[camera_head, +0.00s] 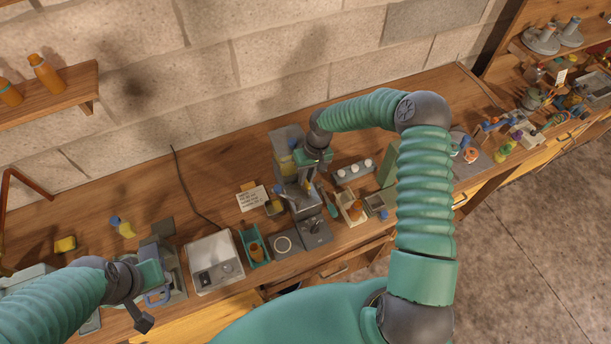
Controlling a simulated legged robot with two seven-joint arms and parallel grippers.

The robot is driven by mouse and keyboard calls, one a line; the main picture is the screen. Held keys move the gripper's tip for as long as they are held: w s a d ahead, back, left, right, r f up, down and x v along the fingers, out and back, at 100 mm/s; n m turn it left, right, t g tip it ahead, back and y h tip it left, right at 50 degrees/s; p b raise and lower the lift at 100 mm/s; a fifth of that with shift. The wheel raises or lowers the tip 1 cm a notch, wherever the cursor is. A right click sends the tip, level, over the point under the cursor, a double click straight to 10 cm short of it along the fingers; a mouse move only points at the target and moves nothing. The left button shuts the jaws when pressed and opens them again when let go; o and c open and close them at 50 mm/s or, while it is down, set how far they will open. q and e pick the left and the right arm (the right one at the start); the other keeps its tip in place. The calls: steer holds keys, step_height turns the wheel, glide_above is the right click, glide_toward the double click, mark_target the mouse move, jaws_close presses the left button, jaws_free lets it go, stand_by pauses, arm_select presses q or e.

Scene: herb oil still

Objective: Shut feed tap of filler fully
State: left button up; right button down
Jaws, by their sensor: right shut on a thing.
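The filler (287,137) is a grey upright machine on the bench, at the middle of the view, with yellow and blue parts at its side. My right gripper (309,182) reaches down to the filler's front from above and is shut on a small part there, which appears to be the feed tap. The gripper mostly hides the tap, so its angle cannot be read. My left gripper (149,300) is at the lower left, over the bench near a blue ring-shaped handle. Its jaw opening is unclear.
A white scale-like box (215,262), a teal tray (254,247) with an amber bottle and a written card (252,198) lie left of the filler. A grey rack (354,172) and a wooden box (351,208) stand to its right. Bare bench shows behind the card.

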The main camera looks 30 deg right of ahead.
steer(key=shift+d+m, duration=0.3)
steer(key=m+b, duration=0.1)
steer(key=a+m+b, duration=0.1)
steer(key=shift+w+m+t, duration=0.1)
steer(key=shift+m+t, duration=0.2)
steer(key=shift+m, duration=0.1)
steer(key=m, duration=0.1)
steer(key=m+b, duration=0.1)
steer(key=m, duration=0.1)
steer(key=shift+d+m+t+h+b, duration=0.2)
steer(key=shift+m+t+h+b, duration=0.1)
steer(key=m, duration=0.1)
steer(key=m+b, duration=0.1)
steer(key=m, duration=0.1)
steer(key=shift+a+m, duration=0.3)
steer(key=shift+a, duration=0.05)
steer(key=m+t+h, duration=0.1)
steer(key=m, duration=0.2)
steer(key=shift+r+m+b, duration=0.15)
steer(key=shift+m+b, duration=0.15)
steer(key=shift+b, duration=0.05)
steer(key=shift+a+m, duration=0.1)
steer(key=shift+m, duration=1)
arm_select(q)
steer(key=shift+s+d+f+p, duration=0.15)
steer(key=shift+f+p, duration=0.25)
steer(key=shift+f, duration=1.8)
arm_select(e)
steer(key=shift+m+h, duration=0.4)
steer(key=shift+m, duration=0.4)
